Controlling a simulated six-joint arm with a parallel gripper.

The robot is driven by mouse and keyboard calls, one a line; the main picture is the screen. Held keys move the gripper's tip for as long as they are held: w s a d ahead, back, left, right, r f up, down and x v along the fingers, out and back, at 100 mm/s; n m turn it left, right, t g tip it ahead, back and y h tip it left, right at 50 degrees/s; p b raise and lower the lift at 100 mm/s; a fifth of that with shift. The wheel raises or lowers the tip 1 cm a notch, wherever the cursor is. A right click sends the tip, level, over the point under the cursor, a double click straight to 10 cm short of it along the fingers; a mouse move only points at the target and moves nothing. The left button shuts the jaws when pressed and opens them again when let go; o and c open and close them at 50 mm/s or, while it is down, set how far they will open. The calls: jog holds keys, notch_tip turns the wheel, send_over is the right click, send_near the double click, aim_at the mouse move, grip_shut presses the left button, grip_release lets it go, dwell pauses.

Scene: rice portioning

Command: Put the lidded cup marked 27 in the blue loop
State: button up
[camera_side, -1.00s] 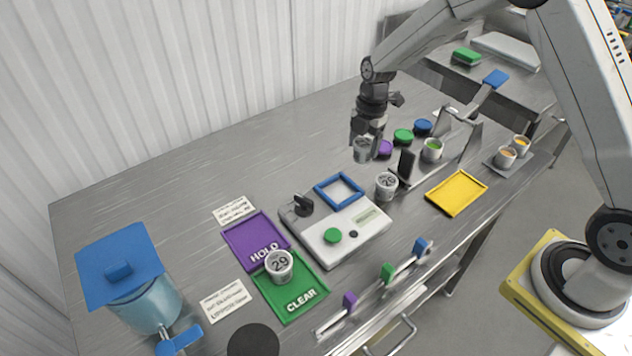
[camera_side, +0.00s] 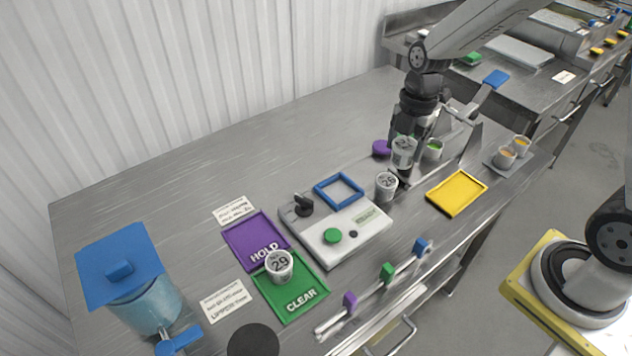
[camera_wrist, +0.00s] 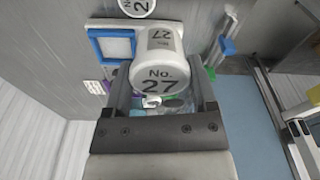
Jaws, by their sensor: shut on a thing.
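My gripper (camera_side: 404,138) is shut on a lidded cup (camera_side: 404,155), held upright-looking in the side view. In the wrist view the cup (camera_wrist: 158,76) reads "No. 27" and sits between the fingers of my gripper (camera_wrist: 162,92). The blue loop (camera_side: 338,190) is a square blue frame on the back of the white scale, left of the held cup in the side view. It also shows in the wrist view, at upper left (camera_wrist: 96,46), apart from the cup. Whether the held cup touches anything below is hard to tell.
Another lidded cup (camera_side: 386,187) stands close below the held one, right of the white scale (camera_side: 345,238). A cup marked 29 (camera_side: 279,268) sits on the green CLEAR tray (camera_side: 290,309). A purple HOLD tray (camera_side: 240,236) and a yellow tray (camera_side: 457,193) lie nearby. The back-left table is clear.

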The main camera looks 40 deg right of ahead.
jog(key=shift+s+r, duration=0.1)
jog(key=shift+s, duration=0.15)
dwell(0.5)
jog(key=s+a+r, duration=0.3)
jog(key=s+a, duration=0.2)
jog(key=a, duration=0.2)
jog(key=shift+s+a, duration=0.2)
jog(key=shift+a, duration=0.1)
jog(key=w+f, duration=0.2)
jog(key=w, duration=0.2)
jog(key=w+a+f, duration=0.1)
jog(key=w+f, duration=0.2)
jog(key=w, duration=0.1)
jog(key=w+f, duration=0.3)
jog(key=w, duration=0.1)
jog(key=shift+w+a+f, duration=0.2)
jog(key=shift+w+a, duration=0.1)
jog(key=shift+a, duration=0.1)
jog(key=shift+w+f, duration=0.4)
jog(key=shift+f, duration=0.05)
